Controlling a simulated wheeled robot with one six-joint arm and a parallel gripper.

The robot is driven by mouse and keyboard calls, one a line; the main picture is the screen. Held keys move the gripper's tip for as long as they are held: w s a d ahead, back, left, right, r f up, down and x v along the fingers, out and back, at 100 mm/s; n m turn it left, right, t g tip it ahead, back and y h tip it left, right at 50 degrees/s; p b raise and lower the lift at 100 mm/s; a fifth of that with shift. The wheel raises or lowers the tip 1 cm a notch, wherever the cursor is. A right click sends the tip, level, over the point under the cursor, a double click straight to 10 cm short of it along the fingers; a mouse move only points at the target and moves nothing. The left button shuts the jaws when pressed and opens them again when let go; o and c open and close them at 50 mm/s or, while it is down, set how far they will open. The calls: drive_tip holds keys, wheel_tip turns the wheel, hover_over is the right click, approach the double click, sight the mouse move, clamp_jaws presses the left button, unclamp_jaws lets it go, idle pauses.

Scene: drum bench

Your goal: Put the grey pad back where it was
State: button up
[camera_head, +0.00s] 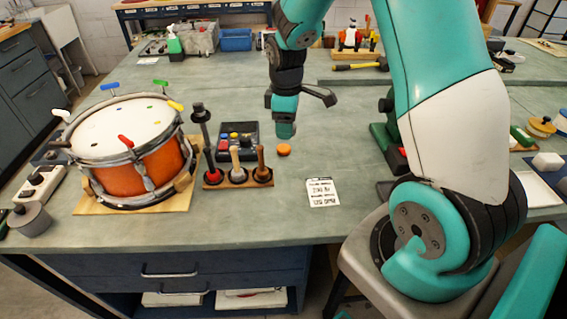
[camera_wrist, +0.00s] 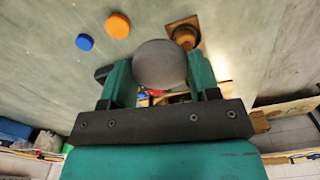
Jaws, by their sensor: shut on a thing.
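My gripper (camera_wrist: 160,80) is shut on a rounded grey thing, which I take for the grey pad (camera_wrist: 165,62). It sits between the two green fingers in the wrist view. In the head view my gripper (camera_head: 285,130) points down over the bench, behind the mallet rack, and the pad cannot be made out there. An orange disc (camera_head: 284,150) lies on the bench just below it. The wrist view shows the orange disc (camera_wrist: 118,25) and a blue disc (camera_wrist: 85,43) to the left of the pad. The place the pad came from cannot be told.
An orange drum (camera_head: 150,165) with coloured tuning keys stands on a board at the left. A rack (camera_head: 238,182) holds several mallets before a black button box (camera_head: 247,130). A printed card (camera_head: 322,193) lies right of it. The bench front is mostly clear.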

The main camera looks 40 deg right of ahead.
sight(285, 171)
wheel_tip(285, 171, down, 14)
drive_tip(key=shift+a+r+p, duration=0.1)
drive_tip(key=shift+p, duration=0.7)
drive_tip(key=shift+f, duration=0.25)
drive_tip(key=o, duration=1)
drive_tip(key=shift+r, duration=0.15)
